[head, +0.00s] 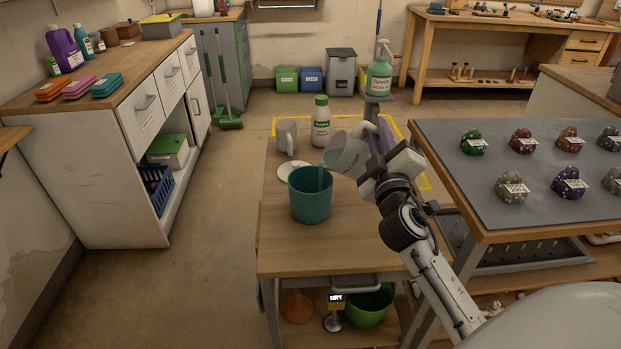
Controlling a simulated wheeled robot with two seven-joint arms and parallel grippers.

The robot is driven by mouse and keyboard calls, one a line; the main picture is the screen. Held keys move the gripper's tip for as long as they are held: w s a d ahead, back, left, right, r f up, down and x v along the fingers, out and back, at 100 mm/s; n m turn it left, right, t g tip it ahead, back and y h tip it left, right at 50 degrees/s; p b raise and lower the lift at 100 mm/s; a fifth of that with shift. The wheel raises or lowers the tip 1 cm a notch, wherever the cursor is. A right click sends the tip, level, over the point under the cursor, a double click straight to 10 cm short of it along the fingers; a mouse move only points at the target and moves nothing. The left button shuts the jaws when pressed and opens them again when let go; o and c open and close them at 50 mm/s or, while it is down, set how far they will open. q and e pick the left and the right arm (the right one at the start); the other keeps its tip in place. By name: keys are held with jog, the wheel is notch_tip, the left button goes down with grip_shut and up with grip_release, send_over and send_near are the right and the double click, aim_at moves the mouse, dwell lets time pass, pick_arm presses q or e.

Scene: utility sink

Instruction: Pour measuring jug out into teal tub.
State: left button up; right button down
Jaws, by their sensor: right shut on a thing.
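The teal tub (310,200) stands upright on the wooden cart top. The measuring jug (347,157), pale and translucent, is tilted to the left with its mouth over the tub's right rim. A thin stream seems to run from its lip down into the tub. My right gripper (376,147) is shut on the jug at its handle side, above and right of the tub. Its fingers are partly hidden by the jug and my wrist. The liquid level inside the tub cannot be made out. My left gripper is not in view.
Behind the tub are a white lid or plate (293,172), a grey mug-like jug (287,137) and a white bottle with a green cap (320,122). A grey-topped table with several painted stones (510,186) stands at right. The cart's front (325,252) is clear.

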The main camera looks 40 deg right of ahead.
aim_at(355, 129)
jog(key=shift+w+a+r+n, duration=0.15)
jog(key=shift+a+n, duration=0.25)
jog(key=shift+n, duration=0.4)
jog(key=shift+r+p, duration=0.15)
jog(key=shift+p, duration=0.2)
jog(key=shift+w+a+r+n, duration=0.15)
jog(key=shift+a+n, duration=0.05)
jog(key=shift+n, duration=0.2)
jog(key=shift+w+a+r+n+t+p, duration=0.2)
jog(key=shift+a+r+n+t+p, duration=0.2)
jog(key=shift+n+p, duration=0.35)
dwell(0.4)
jog(key=shift+w+a+r+n+y+p, duration=0.15)
jog(key=shift+w+a+r+n+p, duration=0.15)
jog(key=shift+a, duration=0.15)
jog(key=shift+w+a+r+n+y+p, duration=0.2)
jog(key=shift+a+n+p, duration=0.1)
jog(key=shift+a+n, duration=0.1)
jog(key=shift+w+a+r+n+y+p, duration=0.2)
jog(key=shift+a+n+p, duration=0.1)
jog(key=shift+a, duration=0.15)
dwell(0.3)
jog(key=shift+w+a+r+n+t+y+p, duration=0.2)
jog(key=shift+w+a+r+n+p, duration=0.2)
jog(key=shift+a+n+p, duration=0.35)
jog(key=shift+w+a+r+n+t+y+p, duration=0.15)
jog(key=shift+w+a+r+n+t+p, duration=0.25)
jog(key=shift+n, duration=0.5)
dwell(0.5)
